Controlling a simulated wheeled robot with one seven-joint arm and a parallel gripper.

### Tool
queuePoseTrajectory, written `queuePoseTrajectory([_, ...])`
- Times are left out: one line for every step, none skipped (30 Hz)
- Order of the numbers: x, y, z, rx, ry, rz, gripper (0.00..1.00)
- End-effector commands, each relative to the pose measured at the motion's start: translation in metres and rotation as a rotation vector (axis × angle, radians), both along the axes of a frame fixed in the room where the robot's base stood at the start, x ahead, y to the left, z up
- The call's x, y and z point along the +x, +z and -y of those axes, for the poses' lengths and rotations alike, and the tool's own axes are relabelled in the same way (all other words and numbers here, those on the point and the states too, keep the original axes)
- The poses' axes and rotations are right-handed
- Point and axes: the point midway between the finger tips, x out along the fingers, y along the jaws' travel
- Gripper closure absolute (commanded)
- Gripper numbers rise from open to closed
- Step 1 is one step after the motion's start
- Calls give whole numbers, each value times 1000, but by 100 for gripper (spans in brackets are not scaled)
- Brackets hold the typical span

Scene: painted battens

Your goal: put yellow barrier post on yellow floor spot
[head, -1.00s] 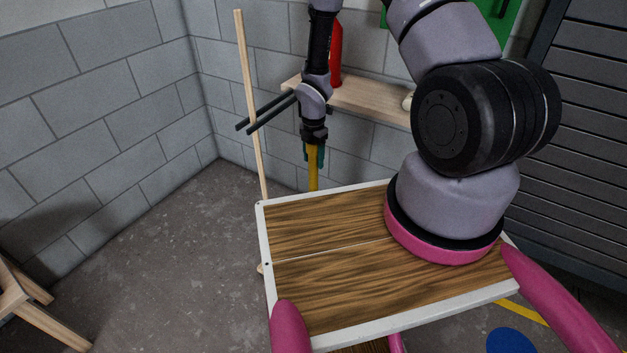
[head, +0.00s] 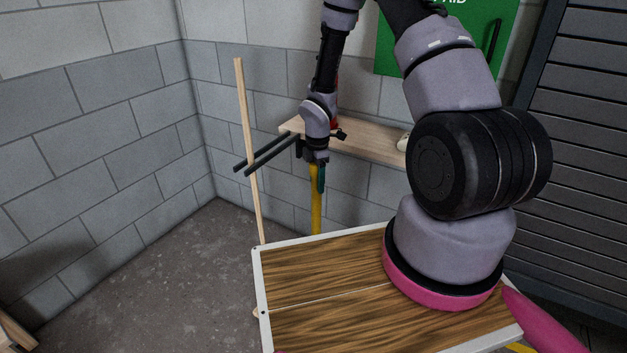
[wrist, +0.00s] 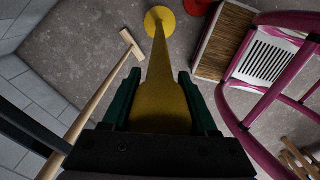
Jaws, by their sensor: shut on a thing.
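My gripper (head: 316,163) has dark green fingers and is shut on the yellow barrier post (head: 316,205). The post hangs upright or nearly so in the head view, and my deck hides its lower end. In the wrist view the post (wrist: 161,95) runs away from between the fingers to a round yellow disc (wrist: 160,18). I cannot tell whether this disc is the post's own foot or the yellow floor spot, nor whether it touches the floor.
A wooden pole (head: 247,130) stands left of my gripper by two dark bars (head: 265,155). A wall shelf (head: 365,138) is behind it, with a green cabinet (head: 440,45) above. A red round thing (wrist: 198,5) lies beside the yellow disc. Grey floor (head: 190,265) is open at left.

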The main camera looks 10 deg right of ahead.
Motion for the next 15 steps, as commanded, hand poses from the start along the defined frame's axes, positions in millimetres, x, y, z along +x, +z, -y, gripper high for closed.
queuePoseTrajectory([0, -1, 3, 0, -56, 1, 100])
queuePoseTrajectory([0, -1, 4, 0, -92, 1, 100])
queuePoseTrajectory([-1, -2, 6, 0, -141, 0, 100])
queuePoseTrajectory([-1, -3, 8, -1, -177, -1, 100])
queuePoseTrajectory([-1, -4, 10, -1, -212, -1, 100])
queuePoseTrajectory([-2, -5, 12, -1, -259, 0, 100])
queuePoseTrajectory([-2, -6, 13, -1, -295, 0, 100])
queuePoseTrajectory([-2, -6, 14, 0, -330, 0, 100])
queuePoseTrajectory([-3, -7, 16, 0, -379, -1, 100])
queuePoseTrajectory([-3, -8, 18, 0, -415, -1, 100])
queuePoseTrajectory([-3, -9, 19, 0, -451, -1, 100])
queuePoseTrajectory([-4, -10, 21, -1, -499, -2, 100])
queuePoseTrajectory([-4, -10, 23, -1, -535, -2, 100])
queuePoseTrajectory([-5, -11, 24, -1, -571, -2, 100])
queuePoseTrajectory([-5, -12, 26, -1, -618, -2, 100])
